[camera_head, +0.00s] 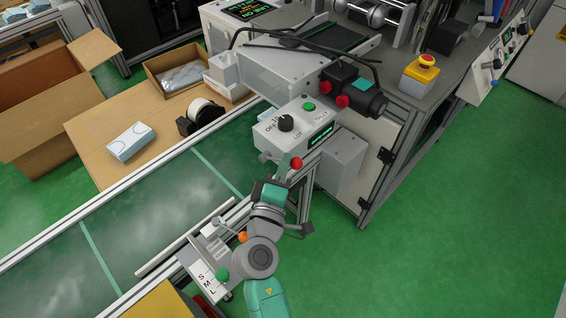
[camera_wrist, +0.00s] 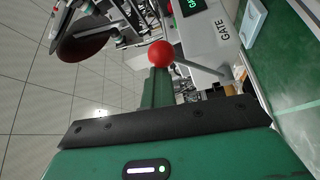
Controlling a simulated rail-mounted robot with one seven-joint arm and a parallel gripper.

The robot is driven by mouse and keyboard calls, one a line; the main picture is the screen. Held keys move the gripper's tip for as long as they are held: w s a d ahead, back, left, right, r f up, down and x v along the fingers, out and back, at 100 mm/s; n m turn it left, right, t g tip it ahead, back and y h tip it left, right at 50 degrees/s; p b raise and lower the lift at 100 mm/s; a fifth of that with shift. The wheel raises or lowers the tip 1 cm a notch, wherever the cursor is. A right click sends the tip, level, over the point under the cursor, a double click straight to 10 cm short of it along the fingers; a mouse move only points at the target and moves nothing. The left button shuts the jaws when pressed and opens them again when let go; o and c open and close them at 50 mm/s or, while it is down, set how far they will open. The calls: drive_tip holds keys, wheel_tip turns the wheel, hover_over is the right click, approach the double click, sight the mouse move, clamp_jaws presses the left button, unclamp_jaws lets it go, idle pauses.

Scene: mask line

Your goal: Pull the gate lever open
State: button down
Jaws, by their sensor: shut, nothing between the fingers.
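The gate lever has a red ball knob (camera_head: 296,163) on a grey rod, at the lower front of a white control box (camera_head: 294,127). In the wrist view the red knob (camera_wrist: 161,53) appears just beyond my fingertips, with the lever's grey rod (camera_wrist: 196,66) running right toward the box marked GATE (camera_wrist: 222,36). My gripper (camera_wrist: 158,76) is shut and empty. In the head view my gripper (camera_head: 273,190) is just below and left of the knob, its fingertips hard to make out. I cannot tell whether the fingers touch the knob.
A conveyor (camera_head: 140,220) runs along the left of my arm. A machine frame (camera_head: 375,190) stands right of the control box. Green floor (camera_head: 460,230) is clear at right.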

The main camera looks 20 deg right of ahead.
drive_tip(key=shift+d, duration=0.1)
wheel_tip(320, 180, up, 3)
drive_tip(key=w+a+p, duration=0.1)
drive_tip(key=w+a, duration=0.1)
drive_tip(key=w, duration=0.1)
drive_tip(key=s+a+f+p, duration=0.1)
drive_tip(key=s+a+f, duration=0.2)
drive_tip(key=s+a, duration=0.3)
drive_tip(key=shift+s+a+f, duration=0.35)
drive_tip(key=shift+s+f, duration=0.05)
drive_tip(key=shift+s, duration=0.15)
wheel_tip(320, 180, up, 18)
drive_tip(key=w+f+m+t+y+p, duration=0.1)
drive_tip(key=m+t+y+p, duration=0.15)
drive_tip(key=m, duration=0.35)
drive_tip(key=s+a+r+m+t+y+p, duration=0.1)
drive_tip(key=s+a+r+t+y+p, duration=0.3)
drive_tip(key=r, duration=0.7)
drive_tip(key=s+a+r+m+t+y, duration=0.15)
drive_tip(key=s+r, duration=0.35)
drive_tip(key=r, duration=0.7)
drive_tip(key=s+a+r+t+y+p, duration=0.1)
drive_tip(key=s+a+r+t+y, duration=0.3)
drive_tip(key=r, duration=0.7)
wheel_tip(320, 180, up, 37)
drive_tip(key=g+p, duration=0.1)
drive_tip(key=p, duration=3.6)
drive_tip(key=shift+w+a+f+g+y+p, duration=0.15)
drive_tip(key=shift+a+g+y+p, duration=0.15)
drive_tip(key=shift+p, duration=0.05)
